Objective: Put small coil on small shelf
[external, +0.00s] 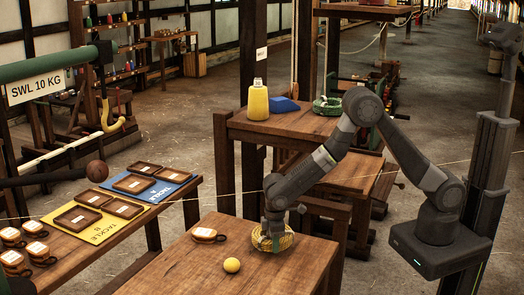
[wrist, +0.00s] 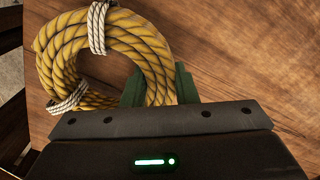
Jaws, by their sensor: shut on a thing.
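A yellow rope coil (external: 287,242) with white bindings lies at the right edge of the near wooden table in the external view. It fills the upper left of the wrist view (wrist: 152,45). My gripper (external: 268,238) points down at the coil. In the wrist view its green fingers (wrist: 160,88) are shut on the coil's lower right side, one finger at the hole and one outside. The coil looks to be on or just above the tabletop. I cannot tell for certain which surface is the small shelf; a raised wooden shelf (external: 300,127) stands behind the table.
The raised shelf carries a yellow bottle (external: 258,102), a blue object (external: 285,105) and a green round item (external: 326,106). Trays (external: 78,218) lie on the left bench.

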